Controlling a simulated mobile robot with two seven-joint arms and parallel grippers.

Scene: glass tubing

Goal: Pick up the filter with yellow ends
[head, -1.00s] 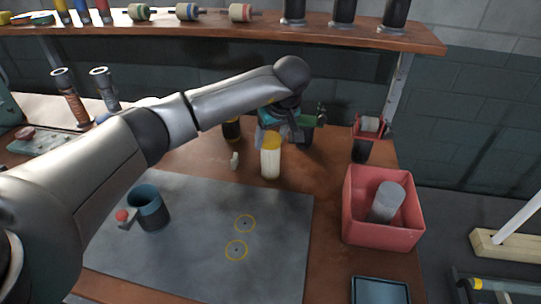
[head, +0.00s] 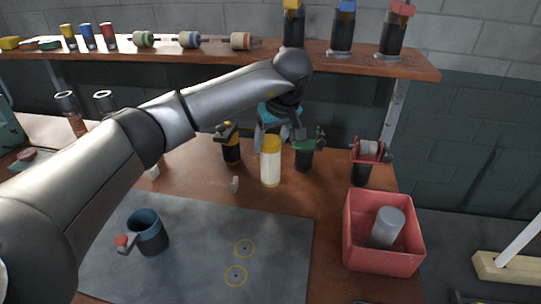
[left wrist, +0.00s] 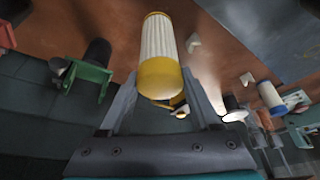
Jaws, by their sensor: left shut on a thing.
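The filter (head: 270,166) has a white pleated body and yellow ends and stands about upright over the wooden bench in the head view. My left gripper (head: 279,137) comes down from above and is shut on its yellow top end. In the left wrist view the filter (left wrist: 157,52) sits between the two fingers of my left gripper (left wrist: 163,98), with its yellow end nearest the camera. In the head view its lower end appears a little above the bench. My right gripper is not in view.
A yellow-topped black holder (head: 231,148) and a green one (head: 305,153) stand close on either side. A red bin (head: 383,258) with a grey cylinder is at the right. A grey mat (head: 200,270) holds a dark cup (head: 150,234). A shelf (head: 385,67) runs above the back.

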